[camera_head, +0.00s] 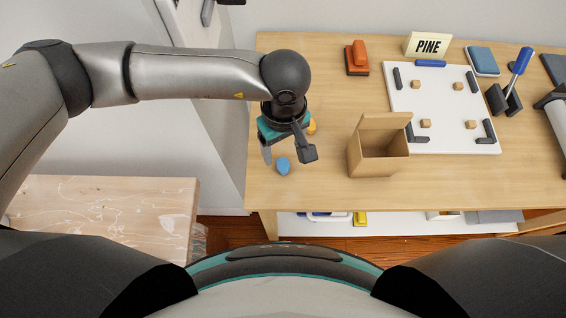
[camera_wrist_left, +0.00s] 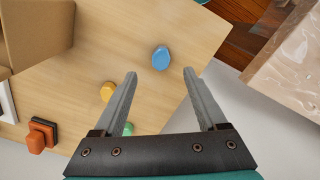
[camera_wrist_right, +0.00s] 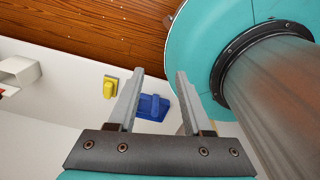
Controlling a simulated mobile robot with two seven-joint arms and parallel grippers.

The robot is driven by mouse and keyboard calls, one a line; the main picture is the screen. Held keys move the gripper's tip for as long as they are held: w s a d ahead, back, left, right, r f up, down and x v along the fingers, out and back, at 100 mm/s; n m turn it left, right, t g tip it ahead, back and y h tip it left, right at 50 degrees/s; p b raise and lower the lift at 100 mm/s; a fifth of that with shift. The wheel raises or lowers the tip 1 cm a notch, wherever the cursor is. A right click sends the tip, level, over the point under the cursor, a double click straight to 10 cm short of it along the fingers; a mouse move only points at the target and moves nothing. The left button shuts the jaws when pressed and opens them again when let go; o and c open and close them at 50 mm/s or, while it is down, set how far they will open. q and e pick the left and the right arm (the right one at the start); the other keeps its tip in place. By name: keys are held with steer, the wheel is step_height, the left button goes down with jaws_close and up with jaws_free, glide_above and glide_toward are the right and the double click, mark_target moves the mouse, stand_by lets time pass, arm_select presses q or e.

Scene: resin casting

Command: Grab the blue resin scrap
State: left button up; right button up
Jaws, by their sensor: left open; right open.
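The blue resin scrap (camera_head: 283,166) lies on the wooden table near its front left corner. It also shows in the left wrist view (camera_wrist_left: 160,59), a little beyond the fingertips and between their lines. My left gripper (camera_head: 288,156) is open and empty above the table, close to the blue scrap and not touching it. The same open jaws show in the left wrist view (camera_wrist_left: 160,74). My right gripper (camera_wrist_right: 159,74) is open and empty; the right wrist view shows it away from the blue scrap, over the shelf and floor area.
A yellow scrap (camera_wrist_left: 108,92) and a green scrap (camera_wrist_left: 128,129) lie near the left fingers. An open cardboard box (camera_head: 378,160) stands right of the blue scrap. A white board (camera_head: 440,100) with small blocks lies farther right. An orange-handled block (camera_head: 357,58) is at the back.

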mark_target(283, 164)
arm_select(q)
steer(key=shift+s+f+b, duration=0.15)
steer(key=shift+f+b, duration=0.2)
steer(key=shift+f, duration=2.7)
steer(key=shift+c, duration=0.2)
jaws_close()
